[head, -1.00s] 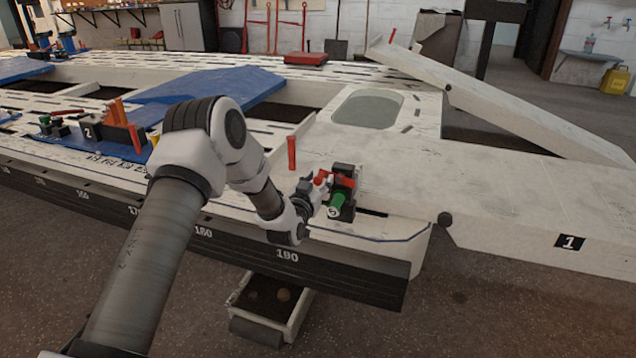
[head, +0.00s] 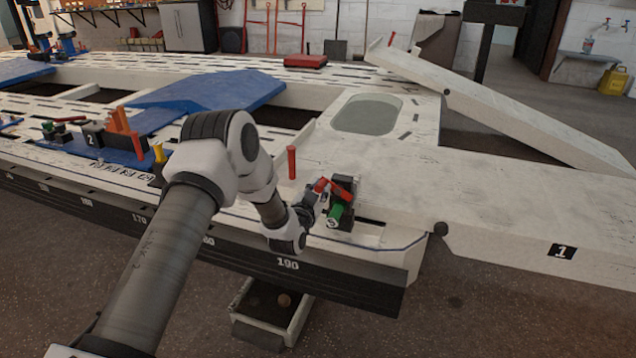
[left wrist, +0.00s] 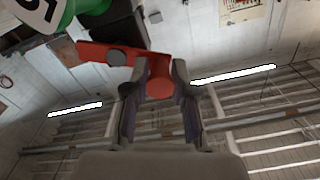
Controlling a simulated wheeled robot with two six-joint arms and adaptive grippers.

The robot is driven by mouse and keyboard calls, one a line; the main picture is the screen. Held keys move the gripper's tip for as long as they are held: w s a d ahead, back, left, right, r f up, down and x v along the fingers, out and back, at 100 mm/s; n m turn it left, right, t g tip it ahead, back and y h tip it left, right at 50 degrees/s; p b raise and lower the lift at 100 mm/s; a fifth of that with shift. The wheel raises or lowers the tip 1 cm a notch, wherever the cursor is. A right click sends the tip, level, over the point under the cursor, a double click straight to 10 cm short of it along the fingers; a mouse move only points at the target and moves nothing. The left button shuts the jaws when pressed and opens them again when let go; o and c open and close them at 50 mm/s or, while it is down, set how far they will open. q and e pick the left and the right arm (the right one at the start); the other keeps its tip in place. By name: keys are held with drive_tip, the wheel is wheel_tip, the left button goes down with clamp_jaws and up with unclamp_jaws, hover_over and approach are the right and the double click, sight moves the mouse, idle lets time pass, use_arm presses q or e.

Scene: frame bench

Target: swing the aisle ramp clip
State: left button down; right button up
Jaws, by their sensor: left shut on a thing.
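The clip at the bench's near edge has a black block (head: 349,186), a red lever (head: 342,190) and a green cylinder (head: 335,214) with a number on its end. My left gripper (head: 319,193) reaches it from the left and is shut on the lever's end. In the left wrist view the red lever (left wrist: 105,54) runs in from the left, and its round end sits between my fingers (left wrist: 160,75). The green cylinder (left wrist: 45,12) and part of the black block show at the top left. My right gripper is not in view.
A red post (head: 291,162) stands on the bench left of the clip. The white ramp (head: 500,200) marked 1 lies to the right. A raised white beam (head: 520,120) slopes behind it. An open box (head: 272,310) sits below the bench edge.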

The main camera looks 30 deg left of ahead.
sight(331, 181)
use_arm(q)
drive_tip(key=d+r+m+p, duration=0.1)
drive_tip(key=m+p, duration=0.2)
drive_tip(key=d+r+m+p, duration=0.1)
drive_tip(key=m+p, duration=0.2)
drive_tip(key=d+r+m+p, duration=0.1)
drive_tip(key=m+p, duration=0.2)
drive_tip(key=shift+w+m, duration=0.35)
drive_tip(key=shift+m, duration=0.05)
drive_tip(key=shift+w+d+f+m+p, duration=0.1)
drive_tip(key=shift+d+m+p, duration=0.35)
drive_tip(key=shift+m+p, duration=0.45)
drive_tip(key=c, duration=0.9)
unclamp_jaws()
drive_tip(key=shift+f, duration=0.1)
drive_tip(key=v, duration=1.2)
